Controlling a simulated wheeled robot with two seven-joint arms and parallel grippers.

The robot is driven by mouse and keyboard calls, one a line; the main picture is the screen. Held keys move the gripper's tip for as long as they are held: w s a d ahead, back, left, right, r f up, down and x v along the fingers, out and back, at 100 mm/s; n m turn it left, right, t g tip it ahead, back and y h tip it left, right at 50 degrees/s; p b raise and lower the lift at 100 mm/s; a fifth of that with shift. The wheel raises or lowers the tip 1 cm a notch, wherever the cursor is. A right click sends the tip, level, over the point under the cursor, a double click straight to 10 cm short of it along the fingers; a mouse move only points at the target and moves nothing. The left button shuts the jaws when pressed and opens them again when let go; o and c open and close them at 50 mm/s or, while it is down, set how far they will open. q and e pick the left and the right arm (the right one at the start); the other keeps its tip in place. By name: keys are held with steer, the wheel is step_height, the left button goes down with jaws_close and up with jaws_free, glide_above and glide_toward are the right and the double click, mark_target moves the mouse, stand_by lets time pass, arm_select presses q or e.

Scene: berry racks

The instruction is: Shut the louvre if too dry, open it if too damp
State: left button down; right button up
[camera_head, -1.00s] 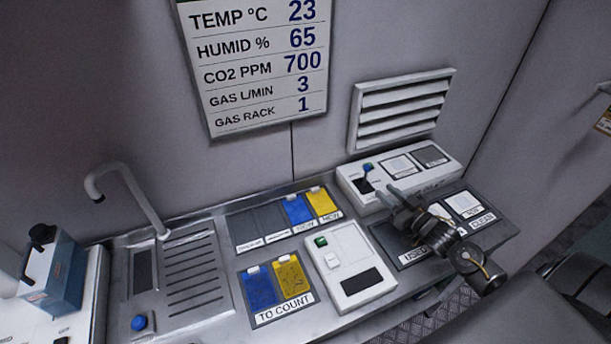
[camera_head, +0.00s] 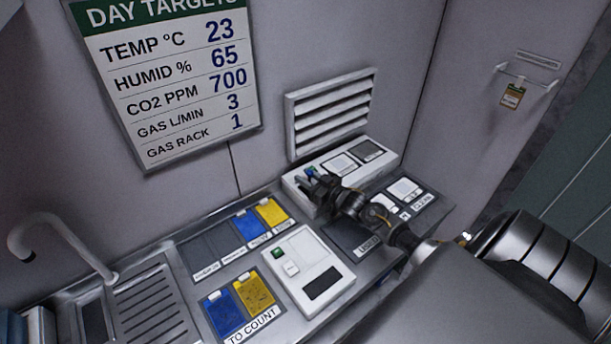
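The white louvre (camera_head: 330,113) is on the back wall, its several slats tilted with dark bands between them. My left gripper is out of view. The day targets board (camera_head: 178,80) reads HUMID % 65.
A white device (camera_head: 312,262) with a green button stands on the steel bench, near blue and yellow cards (camera_head: 240,300) marked TO COUNT. A tap (camera_head: 65,235) and drainer (camera_head: 150,305) are at left. A tag (camera_head: 512,95) hangs on the right wall.

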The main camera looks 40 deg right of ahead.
steer(key=shift+w+a, duration=0.1)
steer(key=shift+w, duration=0.1)
jaws_close()
stand_by(0.3)
